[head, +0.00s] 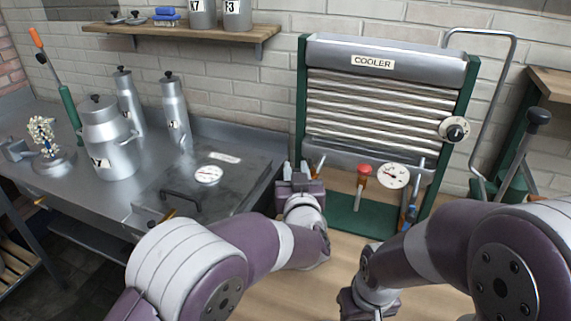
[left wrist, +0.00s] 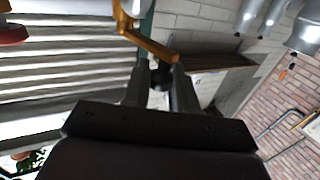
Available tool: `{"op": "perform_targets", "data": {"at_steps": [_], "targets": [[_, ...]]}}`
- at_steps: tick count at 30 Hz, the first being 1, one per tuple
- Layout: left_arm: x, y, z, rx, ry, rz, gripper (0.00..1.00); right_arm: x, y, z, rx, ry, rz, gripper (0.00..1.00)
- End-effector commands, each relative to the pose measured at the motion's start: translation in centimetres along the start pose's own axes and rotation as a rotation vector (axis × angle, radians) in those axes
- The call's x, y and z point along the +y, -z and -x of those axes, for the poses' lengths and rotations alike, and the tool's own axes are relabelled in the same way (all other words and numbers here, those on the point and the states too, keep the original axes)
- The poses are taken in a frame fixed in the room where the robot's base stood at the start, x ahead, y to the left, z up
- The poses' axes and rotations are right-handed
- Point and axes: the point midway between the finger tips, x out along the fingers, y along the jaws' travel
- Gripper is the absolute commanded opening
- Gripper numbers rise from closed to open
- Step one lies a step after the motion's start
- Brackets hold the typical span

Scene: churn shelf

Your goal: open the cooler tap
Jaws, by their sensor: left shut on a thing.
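The green-framed cooler (head: 385,100) stands against the wall at the right, with ribbed metal tubes and a COOLER label. My left gripper (head: 297,168) is at its lower left corner, and the tap is mostly hidden behind the gripper in the head view. In the left wrist view, a brass tap lever (left wrist: 150,43) reaches down to the fingertips of the left gripper (left wrist: 161,78). The gripper is shut on it, though the exact contact is unclear. My right arm is low at the right, and its jaws are not clear.
A red-capped fitting (head: 363,172) and a dial gauge (head: 393,175) sit low on the cooler. A dark knob (head: 455,129) is on its right side. Left, a steel vat (head: 240,170) and a milk can (head: 108,140) stand close. The wooden surface before the cooler is partly clear.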

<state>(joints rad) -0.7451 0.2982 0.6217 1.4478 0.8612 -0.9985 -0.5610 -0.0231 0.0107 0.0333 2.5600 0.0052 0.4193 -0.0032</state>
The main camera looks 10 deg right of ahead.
Motion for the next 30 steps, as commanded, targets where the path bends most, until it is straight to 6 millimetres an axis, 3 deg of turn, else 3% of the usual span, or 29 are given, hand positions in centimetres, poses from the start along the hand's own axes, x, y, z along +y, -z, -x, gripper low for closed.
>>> {"op": "perform_targets", "data": {"at_steps": [1, 9, 28, 29, 30], "targets": [[0.4, 1.1, 0.1, 0.012, 0.024, 0.005, 0.0, 0.0, 0.1, 0.9, 0.0, 0.0, 0.0, 0.43], [0.8, 1.0, 0.5, 0.014, 0.144, 0.008, 0.0, 0.0, 0.3, 2.2, 0.0, 0.0, 0.0, 0.43], [1.0, 1.1, 0.6, 0.02, 0.189, 0.012, 0.0, 0.0, 0.3, 2.6, 0.0, 0.0, 0.0, 0.43], [1.0, 1.1, 0.6, 0.021, 0.189, 0.012, 0.33, 0.0, 0.3, 2.6, 0.0, 0.0, 0.0, 0.43], [1.0, 1.1, 0.6, 0.02, 0.188, 0.011, 0.46, 0.0, 0.3, 2.6, 0.0, 0.0, 0.0, 0.43]]}}
